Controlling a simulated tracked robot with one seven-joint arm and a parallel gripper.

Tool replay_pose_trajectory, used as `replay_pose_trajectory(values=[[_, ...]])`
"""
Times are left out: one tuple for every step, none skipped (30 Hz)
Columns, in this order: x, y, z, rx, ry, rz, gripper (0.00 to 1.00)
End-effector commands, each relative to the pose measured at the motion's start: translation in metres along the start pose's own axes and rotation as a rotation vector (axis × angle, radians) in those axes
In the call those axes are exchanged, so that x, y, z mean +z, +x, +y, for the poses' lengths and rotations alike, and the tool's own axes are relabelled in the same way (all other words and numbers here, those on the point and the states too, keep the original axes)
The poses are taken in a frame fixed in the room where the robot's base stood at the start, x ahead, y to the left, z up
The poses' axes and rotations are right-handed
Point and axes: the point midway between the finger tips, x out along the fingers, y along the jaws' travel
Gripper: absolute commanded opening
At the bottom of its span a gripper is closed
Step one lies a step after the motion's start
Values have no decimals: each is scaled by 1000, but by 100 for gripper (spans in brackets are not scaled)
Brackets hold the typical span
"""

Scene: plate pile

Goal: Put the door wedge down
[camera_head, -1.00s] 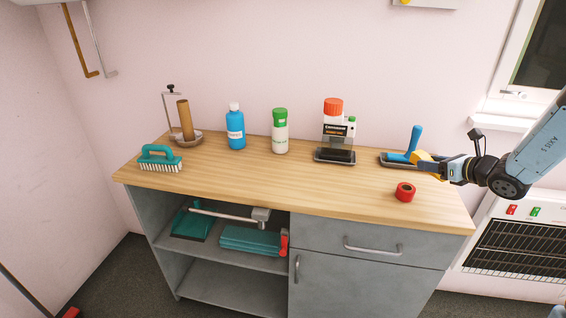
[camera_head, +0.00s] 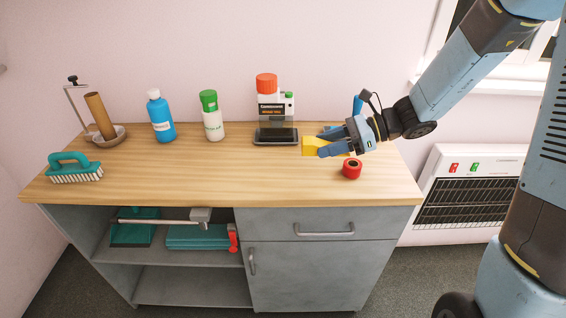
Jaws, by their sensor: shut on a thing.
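My gripper (camera_head: 325,144) is at the right part of the wooden worktop, in the head view. It is shut on a yellow block, which I take as the door wedge (camera_head: 311,145). The wedge sticks out to the left of the blue fingers, and part of it is hidden by them. It appears low over the worktop (camera_head: 200,176); I cannot tell whether it touches the wood.
Bare worktop lies in front of the bottles.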

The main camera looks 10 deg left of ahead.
Motion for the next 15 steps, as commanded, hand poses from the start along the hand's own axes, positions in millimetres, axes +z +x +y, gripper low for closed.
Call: replay_pose_trajectory(values=[[0,13,-4,8,-1,-1,15],[0,19,-6,8,-1,-1,15],[0,28,-10,9,-1,-2,15],[-1,34,-12,10,-2,-1,15],[-1,40,-15,10,-2,-1,15],[-1,49,-18,11,-3,-1,15],[-4,54,-20,11,-2,-1,15],[-8,58,-22,11,-1,-1,15],[-11,64,-24,10,0,-1,15],[-14,69,-25,11,-1,-1,15],[-17,73,-27,11,-1,-1,15],[-20,79,-29,10,0,-1,15],[-23,83,-30,10,-1,0,15],[-25,87,-32,10,-2,0,15],[-28,91,-33,10,-1,0,15]])
